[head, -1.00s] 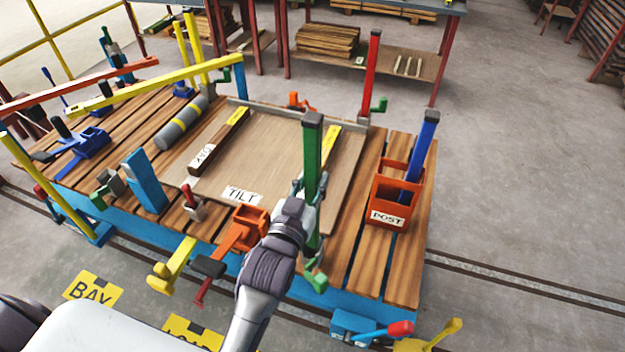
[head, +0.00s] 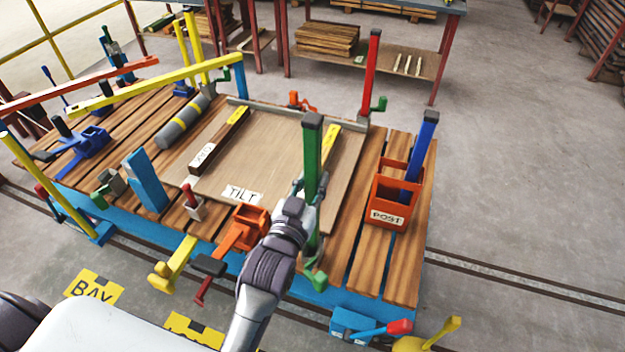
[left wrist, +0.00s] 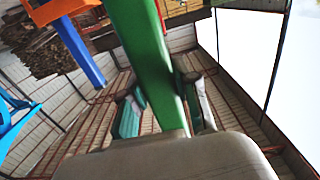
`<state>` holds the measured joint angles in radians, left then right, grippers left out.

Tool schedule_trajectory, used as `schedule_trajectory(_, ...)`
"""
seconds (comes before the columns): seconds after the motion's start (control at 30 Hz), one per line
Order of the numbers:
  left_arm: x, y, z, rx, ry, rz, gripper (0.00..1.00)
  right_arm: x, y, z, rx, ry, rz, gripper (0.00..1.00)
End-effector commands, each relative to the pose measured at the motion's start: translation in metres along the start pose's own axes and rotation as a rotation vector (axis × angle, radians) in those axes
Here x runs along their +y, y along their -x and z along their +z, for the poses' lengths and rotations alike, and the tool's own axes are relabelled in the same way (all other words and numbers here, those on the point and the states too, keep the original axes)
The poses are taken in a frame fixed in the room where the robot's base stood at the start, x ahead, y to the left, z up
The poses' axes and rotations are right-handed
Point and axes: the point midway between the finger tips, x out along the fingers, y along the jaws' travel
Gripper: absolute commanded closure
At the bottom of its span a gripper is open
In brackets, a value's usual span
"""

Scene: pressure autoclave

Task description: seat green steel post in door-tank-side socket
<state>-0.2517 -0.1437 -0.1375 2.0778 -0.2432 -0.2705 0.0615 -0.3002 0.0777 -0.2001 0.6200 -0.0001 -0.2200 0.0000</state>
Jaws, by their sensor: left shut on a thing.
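The green steel post (head: 312,165) stands about upright at the front right of the tilt tray, with a dark cap on top. My left gripper (head: 312,205) is shut on its lower part. In the left wrist view the green post (left wrist: 148,50) runs between the two fingers of the gripper (left wrist: 165,112). A green handle (head: 316,281) shows below the post near the front edge. I cannot tell whether the post's foot is in a socket, as my gripper hides part of it. My right gripper is not in view.
The orange box marked POST (head: 390,216) holds a blue post (head: 420,158) at the right. A red post (head: 371,75) stands at the tray's back right corner. An orange bracket (head: 246,230) sits left of my gripper. The tray (head: 262,165) is mostly bare.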

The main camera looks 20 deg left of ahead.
Motion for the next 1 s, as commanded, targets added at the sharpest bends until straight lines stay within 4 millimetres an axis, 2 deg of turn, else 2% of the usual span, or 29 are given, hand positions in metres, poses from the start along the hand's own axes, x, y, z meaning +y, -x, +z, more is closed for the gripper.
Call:
schedule_trajectory(0.53,0.000,0.000,-0.001,0.003,0.001,0.000,1.00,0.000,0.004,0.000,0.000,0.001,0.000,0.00)
schedule_trajectory(1.0,0.000,0.000,0.010,0.003,0.000,0.000,1.00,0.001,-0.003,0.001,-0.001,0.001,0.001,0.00)
